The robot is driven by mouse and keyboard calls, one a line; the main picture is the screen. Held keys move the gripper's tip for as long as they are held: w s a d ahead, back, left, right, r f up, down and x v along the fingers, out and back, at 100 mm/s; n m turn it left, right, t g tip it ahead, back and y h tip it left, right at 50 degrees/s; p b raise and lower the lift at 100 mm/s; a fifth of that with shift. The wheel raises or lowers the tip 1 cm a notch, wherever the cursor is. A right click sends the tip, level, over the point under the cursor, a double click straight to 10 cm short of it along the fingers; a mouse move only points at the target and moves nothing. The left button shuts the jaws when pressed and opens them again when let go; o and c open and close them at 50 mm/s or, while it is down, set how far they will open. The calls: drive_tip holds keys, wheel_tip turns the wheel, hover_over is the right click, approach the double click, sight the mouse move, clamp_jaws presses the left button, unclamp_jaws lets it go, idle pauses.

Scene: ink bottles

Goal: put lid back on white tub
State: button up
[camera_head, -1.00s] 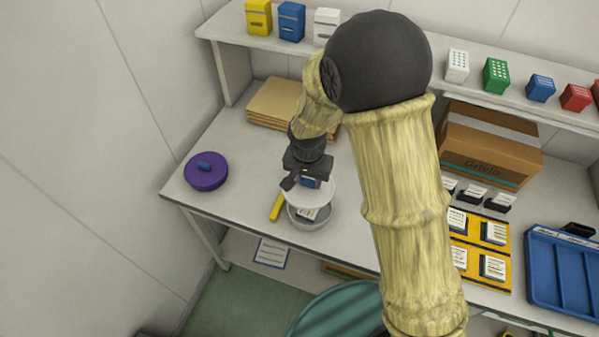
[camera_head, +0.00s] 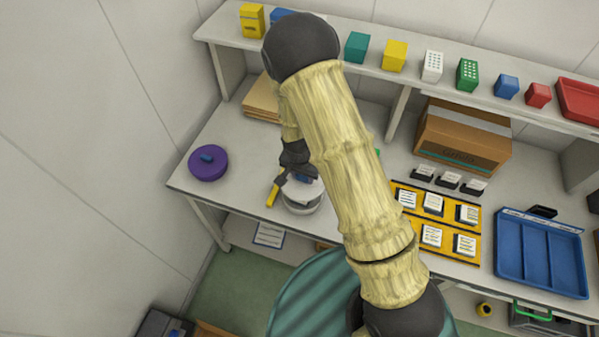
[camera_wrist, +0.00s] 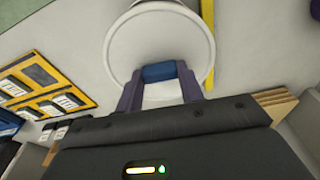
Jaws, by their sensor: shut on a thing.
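My gripper (camera_head: 299,180) is shut on the blue handle of a round white lid (camera_head: 309,188). In the wrist view the handle (camera_wrist: 158,73) sits between my two fingers (camera_wrist: 160,82), with the white lid (camera_wrist: 160,38) spread out beyond it. The white tub (camera_head: 301,207) stands on the bench directly below the lid. The lid covers most of the tub's opening in the head view. I cannot tell whether the lid touches the rim all round. My arm and gripper hide part of the lid.
A yellow tool (camera_head: 273,192) lies close left of the tub. Flat cardboard (camera_head: 262,105) lies behind. A yellow card holder (camera_head: 447,230) and a blue tray (camera_head: 541,250) are at right.

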sight(302, 182)
drive_tip(key=shift+f, duration=0.15)
drive_tip(key=shift+f+b, duration=2.25)
drive_tip(key=shift+f, duration=0.85)
drive_tip(key=shift+f+b, duration=0.15)
drive_tip(key=shift+b, duration=0.2)
idle(0.3)
drive_tip(key=o, duration=1.6)
drive_tip(key=shift+r+p, duration=2.5)
drive_tip(key=shift+r, duration=1.05)
